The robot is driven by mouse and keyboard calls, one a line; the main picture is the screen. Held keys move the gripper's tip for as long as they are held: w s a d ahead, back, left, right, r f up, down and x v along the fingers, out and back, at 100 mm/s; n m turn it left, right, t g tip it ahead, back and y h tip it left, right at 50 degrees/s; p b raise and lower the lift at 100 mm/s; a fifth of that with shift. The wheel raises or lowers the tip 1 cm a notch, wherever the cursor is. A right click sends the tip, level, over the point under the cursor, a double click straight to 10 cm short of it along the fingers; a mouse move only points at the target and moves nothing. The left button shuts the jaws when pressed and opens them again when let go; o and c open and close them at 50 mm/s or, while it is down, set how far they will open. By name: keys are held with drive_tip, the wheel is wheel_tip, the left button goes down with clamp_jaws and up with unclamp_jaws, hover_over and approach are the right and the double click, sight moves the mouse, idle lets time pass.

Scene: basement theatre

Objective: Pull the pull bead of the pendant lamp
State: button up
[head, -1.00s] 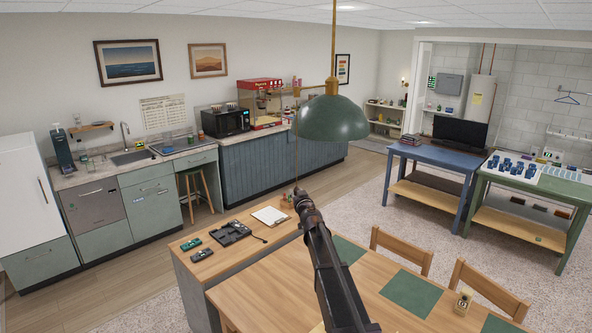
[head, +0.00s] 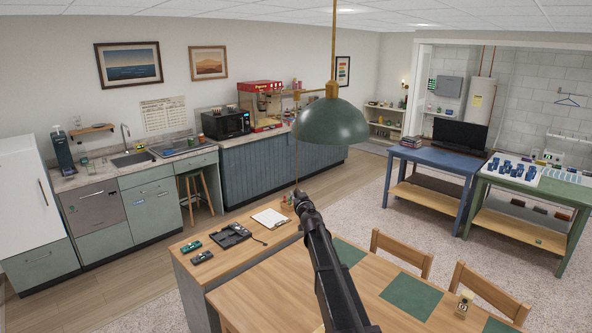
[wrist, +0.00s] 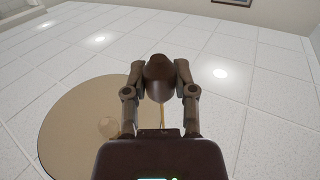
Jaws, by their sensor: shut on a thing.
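The pendant lamp has a green dome shade (head: 330,122) hanging on a brass rod above the table in the head view. A thin brass arm and cord hang down at its left, and the cord ends at my gripper (head: 297,196). In the wrist view my gripper (wrist: 160,75) is shut on the dark brown pull bead (wrist: 159,82), which sits between its two fingers. The pale round underside of the lamp shade (wrist: 80,130) shows behind it at the lower left. In the head view the bead is too small and too covered to tell apart clearly.
A blue bench (head: 425,160) is at the back right.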

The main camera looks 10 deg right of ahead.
drive_tip(key=shift+r, duration=0.3)
drive_tip(key=o, duration=0.9)
drive_tip(key=shift+s, duration=0.15)
drive_tip(key=shift+s+d, duration=0.2)
drive_tip(key=shift+s, duration=1.75)
drive_tip(key=shift+s+d, duration=0.2)
drive_tip(key=shift+s, duration=1.7)
